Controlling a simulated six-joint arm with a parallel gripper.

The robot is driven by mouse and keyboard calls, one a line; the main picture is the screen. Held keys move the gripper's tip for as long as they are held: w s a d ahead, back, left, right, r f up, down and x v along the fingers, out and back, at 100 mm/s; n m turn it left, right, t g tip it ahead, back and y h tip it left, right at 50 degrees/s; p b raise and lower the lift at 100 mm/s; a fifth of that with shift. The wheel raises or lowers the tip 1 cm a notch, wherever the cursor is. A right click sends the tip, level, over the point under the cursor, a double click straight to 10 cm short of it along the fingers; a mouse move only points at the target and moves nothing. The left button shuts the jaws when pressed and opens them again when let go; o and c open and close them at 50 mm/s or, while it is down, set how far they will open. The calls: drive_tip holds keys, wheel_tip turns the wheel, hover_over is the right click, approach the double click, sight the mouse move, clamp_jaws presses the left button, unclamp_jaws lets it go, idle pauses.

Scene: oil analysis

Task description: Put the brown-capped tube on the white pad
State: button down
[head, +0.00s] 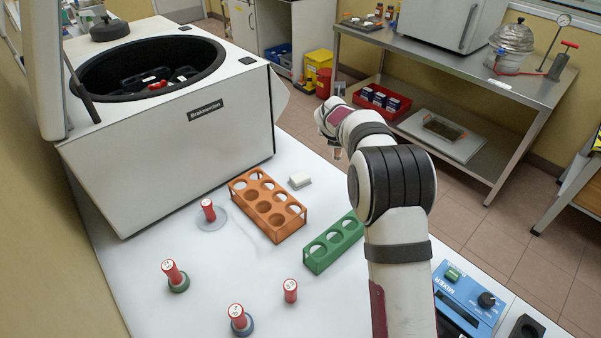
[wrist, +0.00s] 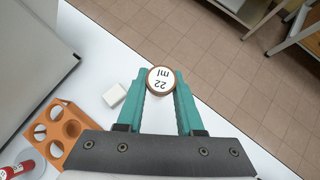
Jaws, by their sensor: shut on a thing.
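A tube with a brown-rimmed cap and a white top marked "22 ml" (wrist: 160,79) is between the teal fingers of my gripper (wrist: 160,90) in the wrist view. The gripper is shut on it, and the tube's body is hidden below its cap. A small white block, perhaps the white pad (wrist: 114,96), lies on the white table to the left of the tube and apart from it. It also shows in the head view (head: 300,181), beside the orange rack. In the head view my gripper (head: 337,152) is mostly hidden by my arm, beyond and right of the white block.
An orange rack (head: 256,217) and a green rack (head: 318,259) stand near the white block. Several red-capped tubes (head: 170,271) stand at the front left, some on round discs. A large centrifuge (head: 170,150) is at the back left; a blue mixer (head: 466,297) is at the right.

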drive_tip(key=w+a+f, duration=0.1)
drive_tip(key=a+f, duration=0.2)
drive_tip(key=w+a+f, duration=0.1)
drive_tip(key=a+f, duration=0.3)
drive_tip(key=w+a+f, duration=0.1)
drive_tip(key=a+f, duration=0.2)
drive_tip(key=shift+w+a+f, duration=0.25)
drive_tip(key=shift+w+f, duration=0.05)
drive_tip(key=shift+f, duration=0.15)
drive_tip(key=c, duration=0.5)
unclamp_jaws()
drive_tip(key=shift+c, duration=0.2)
